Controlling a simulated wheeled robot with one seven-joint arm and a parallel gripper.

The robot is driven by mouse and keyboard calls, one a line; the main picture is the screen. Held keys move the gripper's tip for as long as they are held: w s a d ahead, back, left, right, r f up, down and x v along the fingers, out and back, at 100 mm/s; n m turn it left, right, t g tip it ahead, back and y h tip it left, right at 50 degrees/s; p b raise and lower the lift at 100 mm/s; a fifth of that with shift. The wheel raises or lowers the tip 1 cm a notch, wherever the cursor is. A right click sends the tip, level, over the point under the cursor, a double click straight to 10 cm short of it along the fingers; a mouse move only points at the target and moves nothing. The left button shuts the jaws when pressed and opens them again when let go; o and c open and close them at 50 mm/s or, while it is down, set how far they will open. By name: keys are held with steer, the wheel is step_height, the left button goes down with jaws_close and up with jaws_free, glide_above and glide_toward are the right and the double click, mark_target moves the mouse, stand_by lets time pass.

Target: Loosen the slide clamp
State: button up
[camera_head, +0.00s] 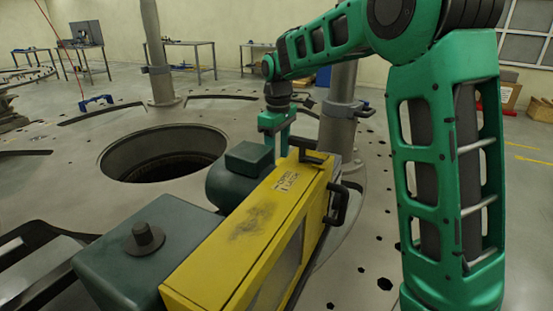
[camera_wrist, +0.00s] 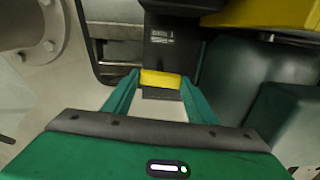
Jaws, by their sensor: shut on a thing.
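In the wrist view, the green fingers of my gripper (camera_wrist: 160,84) reach forward on both sides of a small yellow block (camera_wrist: 161,78). The block sits on a dark upright part with a small label (camera_wrist: 172,38); I take these to be part of the slide clamp, though the frames do not make that certain. My gripper is shut on the yellow block. In the head view, my gripper (camera_head: 276,145) points down behind the far end of a yellow machine housing (camera_head: 240,235). The housing and the dark green motor hide the fingertips and the clamp there.
A dark green motor (camera_head: 228,182) and a dark green box with a knob (camera_head: 145,265) adjoin the housing. Black handles (camera_head: 340,203) stick out from its right side. A round open pit (camera_head: 165,150) lies to the left. A grey post (camera_head: 340,110) stands close behind my gripper.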

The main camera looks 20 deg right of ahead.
steer(key=shift+w+d+r+n, duration=0.1)
steer(key=shift+w+d+n, duration=0.05)
steer(key=shift+d+n, duration=0.15)
stand_by(0.4)
steer(key=o, duration=1.1)
steer(key=shift+c, duration=0.2)
steer(key=shift+a, duration=0.1)
step_height(320, 180, up, 11)
steer(key=shift+f, duration=0.2)
